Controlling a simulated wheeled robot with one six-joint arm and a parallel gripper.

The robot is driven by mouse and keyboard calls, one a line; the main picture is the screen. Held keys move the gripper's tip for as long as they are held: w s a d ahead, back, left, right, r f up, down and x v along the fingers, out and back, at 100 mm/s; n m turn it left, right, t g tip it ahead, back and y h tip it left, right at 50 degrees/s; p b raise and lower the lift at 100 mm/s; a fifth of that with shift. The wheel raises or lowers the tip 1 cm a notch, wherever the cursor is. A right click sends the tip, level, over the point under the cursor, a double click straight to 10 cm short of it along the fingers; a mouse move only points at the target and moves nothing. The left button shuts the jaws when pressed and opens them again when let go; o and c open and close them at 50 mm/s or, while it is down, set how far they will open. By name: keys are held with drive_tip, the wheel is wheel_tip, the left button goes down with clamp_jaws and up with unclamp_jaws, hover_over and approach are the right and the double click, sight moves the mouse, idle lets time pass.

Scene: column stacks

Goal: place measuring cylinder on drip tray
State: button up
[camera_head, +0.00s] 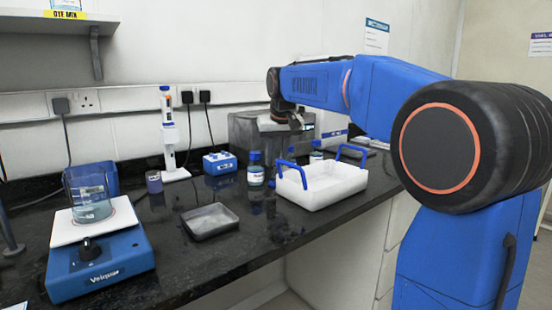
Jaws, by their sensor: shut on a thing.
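My gripper (297,122) is at the end of the blue arm, high over the back of the bench and in front of a grey box. It is small and dark in the picture. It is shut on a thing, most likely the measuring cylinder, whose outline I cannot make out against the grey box. No measuring cylinder shows clearly elsewhere. The drip tray (210,221), shallow, dark-rimmed and grey, lies flat on the black bench, left of and nearer than my gripper. It looks empty.
A white carrier with blue handles (322,188) stands right of the tray. A blue-capped bottle (255,170) and a blue block (219,163) stand behind it. A stirrer (100,270) bears a beaker (90,197) at left. A white stand (169,140) is at the back wall.

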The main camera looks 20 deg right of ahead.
drive_tip(key=o, duration=0.8)
